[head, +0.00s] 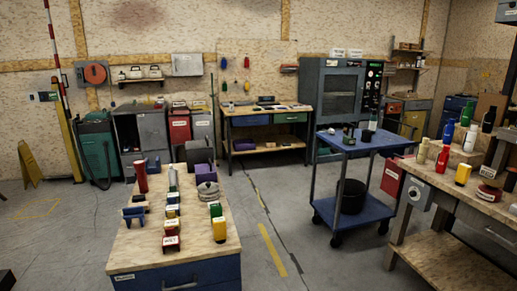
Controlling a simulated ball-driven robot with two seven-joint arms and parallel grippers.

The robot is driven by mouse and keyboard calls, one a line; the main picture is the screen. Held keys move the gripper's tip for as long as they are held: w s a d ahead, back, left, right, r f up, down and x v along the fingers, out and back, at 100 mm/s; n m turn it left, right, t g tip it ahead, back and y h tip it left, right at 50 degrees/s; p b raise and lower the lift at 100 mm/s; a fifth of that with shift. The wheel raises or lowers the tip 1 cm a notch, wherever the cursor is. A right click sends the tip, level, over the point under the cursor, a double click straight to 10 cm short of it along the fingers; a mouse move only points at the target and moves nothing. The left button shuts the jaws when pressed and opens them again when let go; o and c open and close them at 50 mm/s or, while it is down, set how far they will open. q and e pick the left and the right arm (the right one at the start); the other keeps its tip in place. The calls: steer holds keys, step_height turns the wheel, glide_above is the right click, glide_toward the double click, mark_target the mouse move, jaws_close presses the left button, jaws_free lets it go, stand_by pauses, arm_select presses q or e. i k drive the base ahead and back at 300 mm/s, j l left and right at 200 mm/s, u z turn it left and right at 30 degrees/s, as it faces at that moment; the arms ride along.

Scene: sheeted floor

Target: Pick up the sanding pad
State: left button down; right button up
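I cannot tell for certain which item is the sanding pad; the items are small and their labels are unreadable. A low red round item with a white label (488,193) lies on the wooden bench at the right (455,183). A grey rounded item (208,191) lies on the wood-topped workbench in front (140,257). Small red, yellow and green labelled blocks stand on that workbench too, including a red one (171,243) near its front edge. Neither of my grippers shows in the head view.
A blue two-shelf cart (357,143) stands right of centre with a black bucket (350,196) on its lower shelf. Open floor (290,215) lies between front workbench and cart. A green machine (97,150) stands back left.

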mark_target(141, 198)
steer(key=u, duration=2.25)
steer(key=z, duration=1.4)
steer(key=i+j+z, duration=0.1)
steer(key=z, duration=0.25)
steer(key=i+j+z, duration=0.1)
steer(key=z, duration=0.2)
steer(key=i+j+z, duration=0.1)
steer(key=j+z, duration=0.25)
steer(key=i+j+z, duration=0.15)
steer(key=j, duration=0.4)
steer(key=i+j+z, duration=0.1)
steer(key=j, duration=0.4)
steer(key=i+j+z, duration=0.15)
steer(key=j, duration=0.45)
steer(key=j+z, duration=0.15)
steer(key=j, duration=0.4)
steer(key=i, duration=0.05)
